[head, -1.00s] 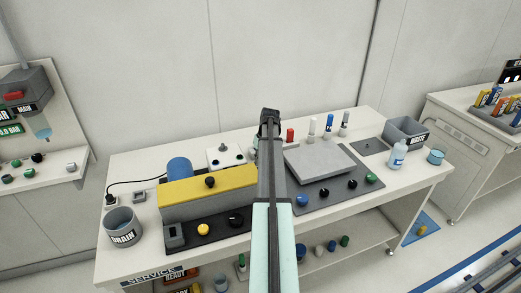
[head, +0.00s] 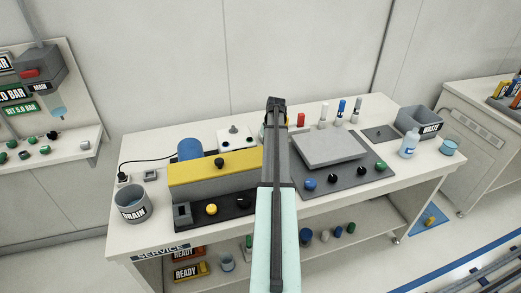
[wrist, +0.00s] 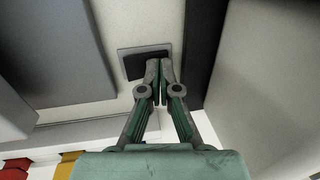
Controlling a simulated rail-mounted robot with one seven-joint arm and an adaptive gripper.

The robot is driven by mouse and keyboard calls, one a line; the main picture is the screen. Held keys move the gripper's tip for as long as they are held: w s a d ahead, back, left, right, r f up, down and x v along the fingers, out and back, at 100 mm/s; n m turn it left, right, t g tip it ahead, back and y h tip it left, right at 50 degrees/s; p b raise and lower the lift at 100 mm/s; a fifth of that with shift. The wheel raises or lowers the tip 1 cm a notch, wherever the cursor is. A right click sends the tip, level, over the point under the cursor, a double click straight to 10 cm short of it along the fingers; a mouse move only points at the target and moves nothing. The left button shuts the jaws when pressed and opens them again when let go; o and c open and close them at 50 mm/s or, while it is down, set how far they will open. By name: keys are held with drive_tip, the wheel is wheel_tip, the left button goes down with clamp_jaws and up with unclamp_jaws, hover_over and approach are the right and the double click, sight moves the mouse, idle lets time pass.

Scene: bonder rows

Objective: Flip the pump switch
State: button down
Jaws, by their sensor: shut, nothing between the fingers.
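My gripper (head: 276,103) is at the far end of my arm in the head view, small and dark, seen above the back of the bench. In the wrist view my gripper (wrist: 157,66) is shut and empty. Its fingertips overlap a dark patch (wrist: 134,65) set in a grey square frame; I cannot tell whether they touch it. No label reading pump shows. A yellow-topped grey unit (head: 215,165) with a blue cylinder (head: 189,149) behind it stands left of my arm. A small grey switch-like box (head: 182,214) with a dark inset sits at its front left.
The bench (head: 150,237) holds yellow (head: 211,209), black and other knobs, a DRAIN cup (head: 132,204), a grey slab (head: 328,149), a WASTE bin (head: 420,120) and a bottle (head: 408,143). Red (wrist: 14,168) and yellow (wrist: 67,165) things edge the wrist view.

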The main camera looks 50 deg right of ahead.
drive_tip(key=shift+s+d, duration=0.1)
drive_tip(key=shift+d, duration=0.1)
drive_tip(key=shift+s+d, duration=0.4)
drive_tip(key=shift+d, duration=0.15)
drive_tip(key=shift+r+p, duration=0.35)
drive_tip(key=shift+r, duration=0.15)
wheel_tip(320, 180, up, 13)
drive_tip(key=b, duration=0.2)
drive_tip(key=shift+s+d, duration=0.35)
drive_tip(key=shift+d, duration=0.05)
